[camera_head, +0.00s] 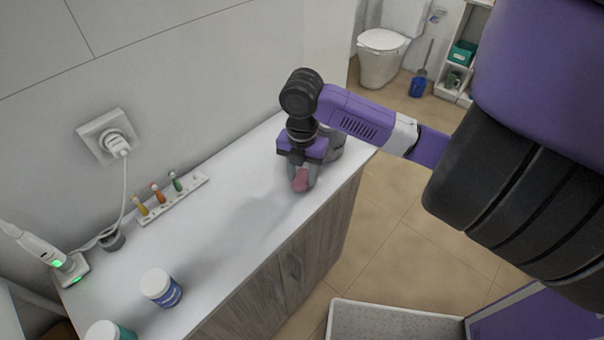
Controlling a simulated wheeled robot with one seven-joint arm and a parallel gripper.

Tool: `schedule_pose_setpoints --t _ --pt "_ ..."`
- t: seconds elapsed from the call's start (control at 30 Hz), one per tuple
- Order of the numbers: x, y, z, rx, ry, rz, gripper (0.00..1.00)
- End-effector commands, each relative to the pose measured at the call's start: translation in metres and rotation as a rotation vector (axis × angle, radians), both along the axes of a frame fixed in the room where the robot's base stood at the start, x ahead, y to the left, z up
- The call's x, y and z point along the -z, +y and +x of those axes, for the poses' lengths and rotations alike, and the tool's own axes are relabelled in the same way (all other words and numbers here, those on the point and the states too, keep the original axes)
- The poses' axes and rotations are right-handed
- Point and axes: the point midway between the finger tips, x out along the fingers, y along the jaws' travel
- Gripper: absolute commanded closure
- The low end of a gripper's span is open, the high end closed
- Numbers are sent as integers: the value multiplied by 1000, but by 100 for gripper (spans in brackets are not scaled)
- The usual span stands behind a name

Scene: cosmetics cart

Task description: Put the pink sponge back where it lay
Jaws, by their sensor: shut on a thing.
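The pink sponge (301,180) shows between the fingers of my gripper (301,184), over the far right part of the white counter (225,250). My gripper points down and is shut on the sponge. Part of the sponge is hidden by the fingers. I cannot tell whether the sponge touches the counter top. A grey rounded thing (335,150) stands right behind my gripper and is partly hidden by it.
A white rack (188,194) with several small coloured items lies along the wall. A jar with a blue label (161,288), a jar with a green label (103,332) and a charging device (68,264) stand at the near left. The counter's middle is clear.

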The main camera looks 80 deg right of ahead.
Motion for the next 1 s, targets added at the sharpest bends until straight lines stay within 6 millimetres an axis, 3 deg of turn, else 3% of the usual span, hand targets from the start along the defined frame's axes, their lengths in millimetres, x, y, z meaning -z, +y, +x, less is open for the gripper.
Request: schedule_pose_setpoints --t 0.1,0.13,0.23,0.67,0.77,1.0 --pt "4 0 0 0 0 0 100" --pt "3 0 0 0 0 0 59" --pt "2 0 0 0 0 0 41" --pt "-4 0 0 0 -1 -1 41" --pt "-17 -1 1 -2 -2 -3 41" --pt "-67 -1 1 -4 -1 -4 41"
